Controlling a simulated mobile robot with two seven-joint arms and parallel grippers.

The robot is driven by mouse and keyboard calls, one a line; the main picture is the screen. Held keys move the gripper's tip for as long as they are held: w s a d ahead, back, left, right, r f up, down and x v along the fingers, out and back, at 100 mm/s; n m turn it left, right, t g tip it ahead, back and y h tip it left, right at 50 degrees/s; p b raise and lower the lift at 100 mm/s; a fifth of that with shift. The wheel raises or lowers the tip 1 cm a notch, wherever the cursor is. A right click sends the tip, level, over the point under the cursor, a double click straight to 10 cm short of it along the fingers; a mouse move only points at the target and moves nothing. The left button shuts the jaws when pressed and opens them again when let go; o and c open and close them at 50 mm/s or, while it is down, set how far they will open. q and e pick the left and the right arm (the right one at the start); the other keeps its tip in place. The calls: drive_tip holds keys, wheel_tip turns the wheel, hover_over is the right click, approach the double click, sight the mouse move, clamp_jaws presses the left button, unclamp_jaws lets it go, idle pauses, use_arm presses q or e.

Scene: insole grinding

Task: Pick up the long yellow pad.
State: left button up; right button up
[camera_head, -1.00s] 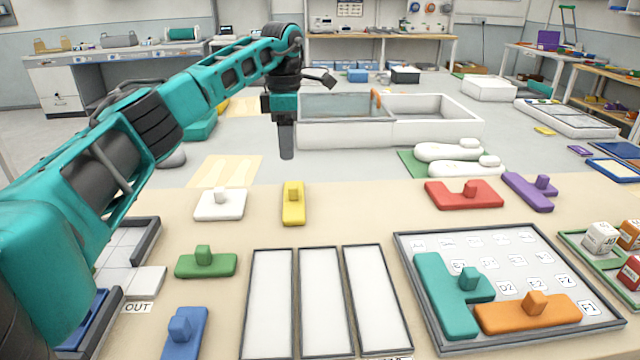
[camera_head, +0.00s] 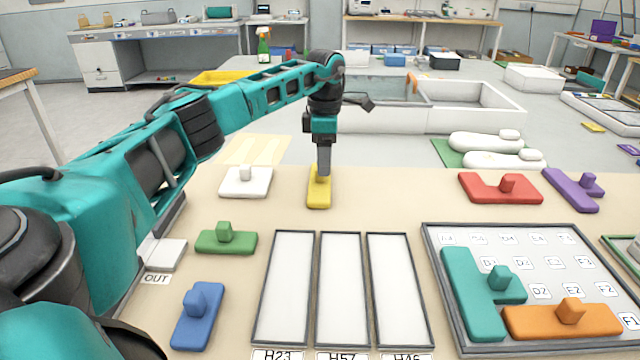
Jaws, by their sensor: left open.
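The long yellow pad (camera_head: 319,198) lies on the beige table, behind the white slots, with its length pointing away from me. My left gripper (camera_head: 323,172) points straight down over the pad, with its fingertips at the pad's knob. The fingers hide most of the knob, and I see them edge-on. The gripper is open; I cannot tell whether it touches the knob. My right gripper is not in view.
A white pad (camera_head: 246,182) lies left of the yellow one, with a green pad (camera_head: 226,240) and a blue pad (camera_head: 197,316) nearer. A grey-framed board (camera_head: 545,240) holds teal and orange pads at right. Red (camera_head: 499,187) and purple (camera_head: 571,190) pads lie behind it.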

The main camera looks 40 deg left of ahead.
use_arm(q)
wheel_tip(320, 180, down, 3)
drive_tip(key=shift+w+f, duration=0.1)
clamp_jaws()
idle(0.5)
